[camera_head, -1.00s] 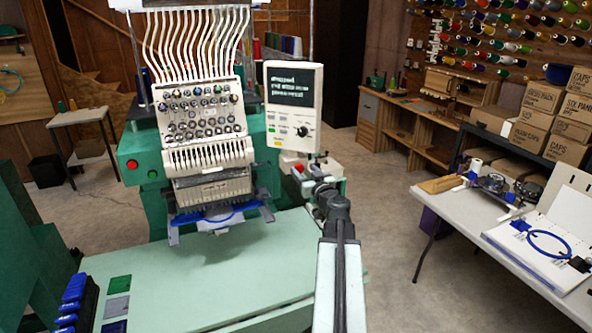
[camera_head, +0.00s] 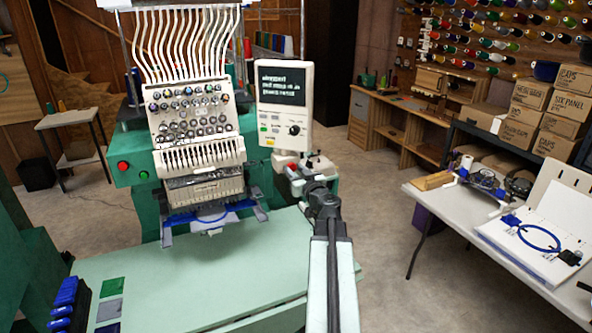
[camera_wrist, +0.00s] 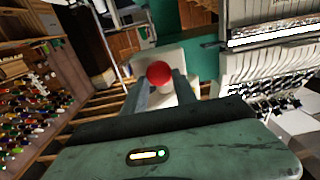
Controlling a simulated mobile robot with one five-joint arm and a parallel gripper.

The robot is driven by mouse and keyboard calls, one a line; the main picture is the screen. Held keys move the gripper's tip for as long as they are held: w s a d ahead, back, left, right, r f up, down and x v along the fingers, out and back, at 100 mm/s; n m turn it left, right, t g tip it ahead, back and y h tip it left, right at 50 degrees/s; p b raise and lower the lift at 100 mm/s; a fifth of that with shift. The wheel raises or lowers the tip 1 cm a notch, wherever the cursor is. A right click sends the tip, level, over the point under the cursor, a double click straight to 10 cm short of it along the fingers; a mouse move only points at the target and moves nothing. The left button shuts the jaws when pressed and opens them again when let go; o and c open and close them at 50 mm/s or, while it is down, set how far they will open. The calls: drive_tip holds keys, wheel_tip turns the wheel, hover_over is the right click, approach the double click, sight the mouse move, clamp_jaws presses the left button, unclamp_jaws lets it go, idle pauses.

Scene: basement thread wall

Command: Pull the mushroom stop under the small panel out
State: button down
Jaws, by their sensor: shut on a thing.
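The small panel (camera_head: 285,107) is a white control box with a dark screen and a knob, at the right of the green embroidery machine. The red mushroom stop (camera_wrist: 159,72) shows in the wrist view as a round red head against a pale housing (camera_wrist: 182,97). My gripper (camera_wrist: 157,88) is shut on it, with one finger on each side. In the head view my gripper (camera_head: 311,175) is just below the panel, and my wrist and arm hide part of the stop's mount.
A pale green machine table (camera_head: 190,275) lies in front and left of my arm. A white table (camera_head: 455,205) with hoops and a binder stands at the right. Bare floor (camera_head: 385,260) is free between them. Green and red buttons (camera_head: 124,168) sit on the machine's left side.

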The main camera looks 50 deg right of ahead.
drive_tip(key=shift+d, duration=0.15)
idle(0.6)
drive_tip(key=shift+s+a, duration=0.25)
drive_tip(key=shift+s, duration=0.25)
drive_tip(key=c, duration=1)
unclamp_jaws()
